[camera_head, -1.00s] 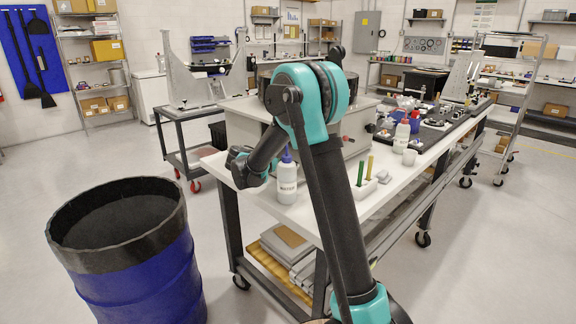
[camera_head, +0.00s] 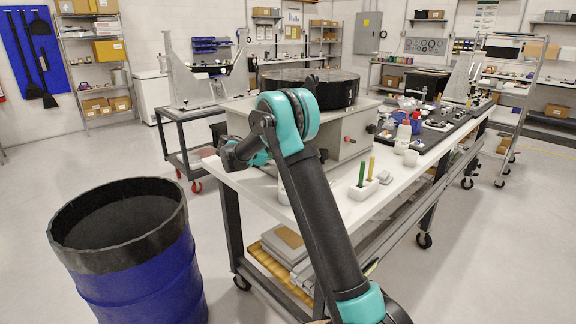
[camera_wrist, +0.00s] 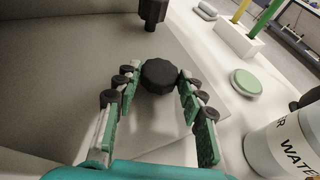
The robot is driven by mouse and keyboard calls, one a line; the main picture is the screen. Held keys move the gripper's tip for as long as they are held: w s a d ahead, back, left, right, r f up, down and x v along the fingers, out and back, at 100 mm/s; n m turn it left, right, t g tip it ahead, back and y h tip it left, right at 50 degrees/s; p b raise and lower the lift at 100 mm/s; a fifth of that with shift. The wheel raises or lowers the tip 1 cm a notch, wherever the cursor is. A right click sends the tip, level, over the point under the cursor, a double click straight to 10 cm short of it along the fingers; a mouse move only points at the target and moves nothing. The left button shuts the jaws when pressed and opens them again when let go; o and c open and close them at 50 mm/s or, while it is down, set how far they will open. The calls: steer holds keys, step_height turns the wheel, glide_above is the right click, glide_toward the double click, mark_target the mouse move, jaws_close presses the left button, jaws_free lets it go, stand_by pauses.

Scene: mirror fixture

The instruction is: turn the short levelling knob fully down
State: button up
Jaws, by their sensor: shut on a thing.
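In the wrist view, a dark, faceted round knob (camera_wrist: 160,75) sits between the fingertips of my gripper (camera_wrist: 157,83), low by the pale grey face of the fixture. The green-padded fingers are shut on it, one on each side. A second dark knob (camera_wrist: 153,12) on a stem shows beyond it, at the top. I cannot tell from the wrist view how far the held knob is turned. In the head view, the grey mirror fixture (camera_head: 357,124) stands on the white bench, with a black round disc (camera_head: 335,90) on top.
A white water bottle (camera_wrist: 285,140) stands close to the right of my gripper, with a round green-topped piece (camera_wrist: 246,82) beside it. A white holder (camera_wrist: 238,40) with yellow and green sticks is farther off. A blue drum (camera_head: 135,265) stands on the floor left of the bench.

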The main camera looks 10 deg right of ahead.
steer(key=shift+m+g, duration=0.4)
steer(key=o, duration=1.2)
steer(key=shift+c, duration=0.2)
steer(key=v, duration=1.2)
steer(key=shift+f, duration=0.1)
